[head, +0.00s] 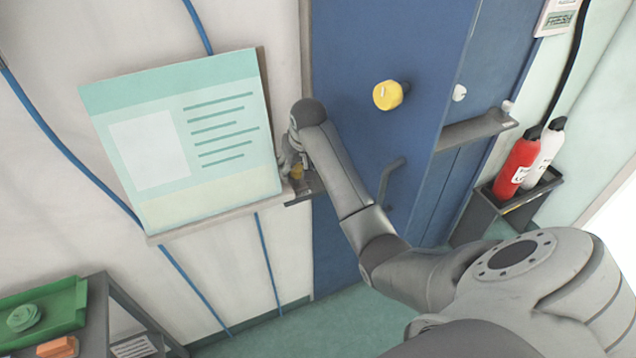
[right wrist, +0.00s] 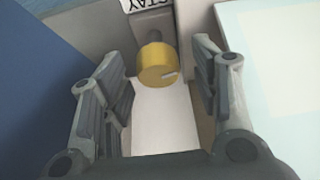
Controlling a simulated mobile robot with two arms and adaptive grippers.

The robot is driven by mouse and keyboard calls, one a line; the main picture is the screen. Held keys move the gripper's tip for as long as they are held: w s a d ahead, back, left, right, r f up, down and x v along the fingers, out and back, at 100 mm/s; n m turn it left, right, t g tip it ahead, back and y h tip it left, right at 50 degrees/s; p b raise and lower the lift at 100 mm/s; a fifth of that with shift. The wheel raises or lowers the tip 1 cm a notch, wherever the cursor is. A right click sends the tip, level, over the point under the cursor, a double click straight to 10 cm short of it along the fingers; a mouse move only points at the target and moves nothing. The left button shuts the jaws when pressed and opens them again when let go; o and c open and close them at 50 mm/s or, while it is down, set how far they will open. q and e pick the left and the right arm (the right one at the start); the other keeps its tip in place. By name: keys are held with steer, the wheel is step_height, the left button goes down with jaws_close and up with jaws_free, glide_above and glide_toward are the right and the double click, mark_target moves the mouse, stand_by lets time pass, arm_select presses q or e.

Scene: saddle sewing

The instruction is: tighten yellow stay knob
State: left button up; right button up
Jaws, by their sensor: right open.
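The yellow stay knob (right wrist: 157,66) sits on a grey bracket under a label reading "STAY" (right wrist: 146,5) in the right wrist view. My right gripper (right wrist: 160,85) is open, with one finger on each side of the knob and a visible gap to both. In the head view the small yellow knob (head: 297,172) shows beside my right gripper (head: 290,160), at the lower right corner of the tilted board (head: 226,146). My arm partly hides that spot. My left gripper is not in view.
A larger yellow knob (head: 388,95) is on the blue door (head: 345,45), above a dark handle (head: 390,180). A red extinguisher (head: 517,160) stands in a holder at the right. A green tray (head: 45,312) is on a grey cart at lower left.

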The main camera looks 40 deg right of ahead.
steer(key=d+v, duration=0.1)
steer(key=v, duration=1)
steer(key=s+a+f+n, duration=0.2)
steer(key=s+a+f, duration=0.4)
steer(key=s+f, duration=0.4)
steer(key=s+a+f+n+b, duration=0.1)
steer(key=s+a+f+n, duration=0.1)
steer(key=s+a+f, duration=0.5)
steer(key=s+f, duration=0.3)
steer(key=s, duration=0.2)
steer(key=shift+s+a+g+y, duration=0.25)
steer(key=shift+a+g+y, duration=0.05)
steer(key=shift+a, duration=0.05)
